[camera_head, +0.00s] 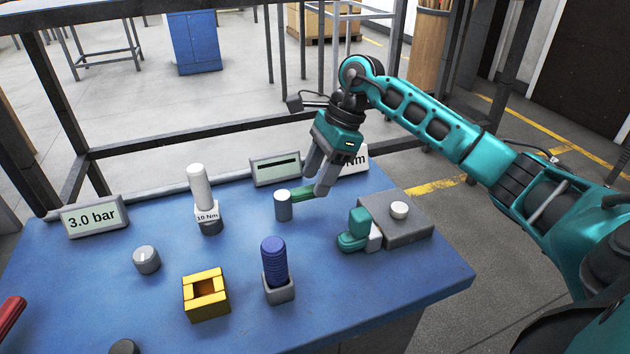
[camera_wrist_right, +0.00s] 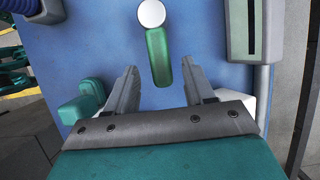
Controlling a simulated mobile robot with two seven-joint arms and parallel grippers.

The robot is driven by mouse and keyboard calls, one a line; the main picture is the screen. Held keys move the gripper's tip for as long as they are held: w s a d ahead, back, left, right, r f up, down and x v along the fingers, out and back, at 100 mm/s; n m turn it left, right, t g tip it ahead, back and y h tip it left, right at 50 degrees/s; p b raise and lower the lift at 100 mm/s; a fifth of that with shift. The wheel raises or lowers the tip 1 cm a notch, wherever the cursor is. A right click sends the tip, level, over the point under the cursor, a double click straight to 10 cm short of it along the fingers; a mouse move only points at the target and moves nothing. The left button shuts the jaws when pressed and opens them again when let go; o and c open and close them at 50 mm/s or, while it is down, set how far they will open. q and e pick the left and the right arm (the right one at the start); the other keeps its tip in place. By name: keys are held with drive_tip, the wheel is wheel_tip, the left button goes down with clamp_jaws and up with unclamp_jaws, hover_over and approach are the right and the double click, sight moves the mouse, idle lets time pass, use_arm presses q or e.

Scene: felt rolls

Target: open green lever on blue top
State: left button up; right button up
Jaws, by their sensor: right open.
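The green lever (camera_head: 302,194) sticks out to the right from a grey cylindrical post (camera_head: 283,206) on the blue table top (camera_head: 110,262). In the right wrist view the lever (camera_wrist_right: 158,58) hangs below the round pale end of the post (camera_wrist_right: 151,13). My right gripper (camera_head: 318,185) is at the lever's free end in the head view. In the right wrist view its two fingers (camera_wrist_right: 164,82) are spread apart, with the lever's end between them and a gap on both sides. My left gripper is in neither view.
A display box (camera_head: 275,170) and a white sign (camera_head: 354,160) stand behind the lever. A grey block with a teal part (camera_head: 395,228) is to the right. A blue ribbed handle (camera_head: 274,262), yellow block (camera_head: 206,306), grey knob (camera_head: 146,260) and white-handled tool (camera_head: 200,188) stand around it.

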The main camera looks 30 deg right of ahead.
drive_tip(key=shift+x, duration=0.95)
clamp_jaws()
